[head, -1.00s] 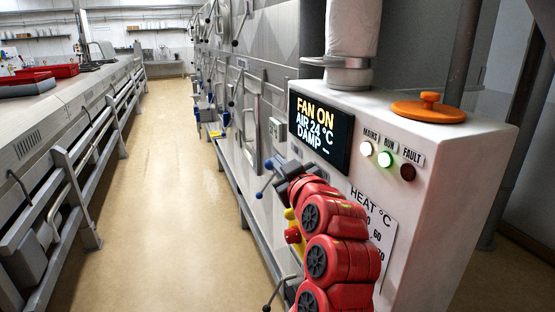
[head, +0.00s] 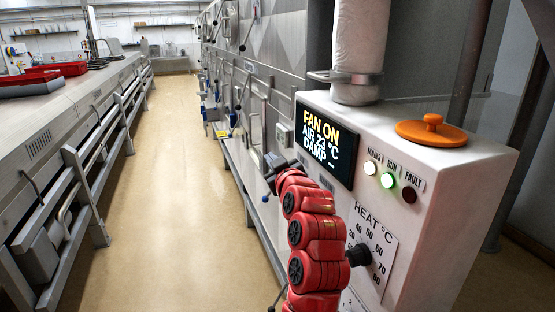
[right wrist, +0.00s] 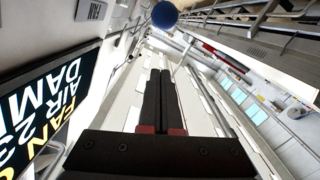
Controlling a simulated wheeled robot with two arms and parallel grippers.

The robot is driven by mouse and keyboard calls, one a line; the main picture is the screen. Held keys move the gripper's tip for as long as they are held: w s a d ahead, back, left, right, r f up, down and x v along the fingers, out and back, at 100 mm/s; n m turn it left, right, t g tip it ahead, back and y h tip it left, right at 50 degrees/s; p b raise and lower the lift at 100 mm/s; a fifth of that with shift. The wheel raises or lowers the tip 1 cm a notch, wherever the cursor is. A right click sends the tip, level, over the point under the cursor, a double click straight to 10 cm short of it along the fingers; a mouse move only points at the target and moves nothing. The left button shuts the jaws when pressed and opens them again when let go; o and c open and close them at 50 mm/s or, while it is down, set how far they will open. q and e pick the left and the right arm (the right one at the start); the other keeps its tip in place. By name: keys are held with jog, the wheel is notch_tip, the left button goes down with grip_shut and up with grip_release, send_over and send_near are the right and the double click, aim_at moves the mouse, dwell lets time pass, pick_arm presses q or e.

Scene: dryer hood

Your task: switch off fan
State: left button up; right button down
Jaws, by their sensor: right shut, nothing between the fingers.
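The white control box (head: 450,180) stands at the right in the head view. Its screen (head: 326,143) reads FAN ON, AIR 23 °C, DAMP; it also shows at the left of the right wrist view (right wrist: 45,110). A FAN label (right wrist: 97,10) and a blue ball (right wrist: 165,14) show at the top of the wrist view. The ball is beyond my fingertips, apart from them in the picture. A small blue tip (head: 265,198) shows below my right gripper (head: 268,162) in the head view. That gripper is shut and empty, left of the screen. My left gripper is out of view.
A black heat knob (head: 359,255) on a dial is right of my red arm. Lamps (head: 387,180) show MAINS and RUN lit, FAULT dark. An orange cap (head: 432,131) tops the box. The aisle floor (head: 175,190) is clear, with a counter (head: 75,110) at left.

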jog(key=shift+w+d+f+p, duration=0.2)
jog(key=shift+f, duration=0.4)
jog(key=shift+w+d+f+p, duration=0.15)
jog(key=shift+d+f+p, duration=0.1)
jog(key=shift+f, duration=0.35)
jog(key=shift+w+d+f+p, duration=0.15)
jog(key=shift+w+d+f, duration=0.05)
jog(key=shift+f, duration=0.4)
notch_tip(320, 180, down, 7)
jog(key=a+n+b, duration=0.2)
jog(key=n+b, duration=0.5)
jog(key=b, duration=1.3)
jog(key=shift+s+t, duration=0.3)
jog(key=shift+s, duration=0.05)
jog(key=shift+r, duration=0.1)
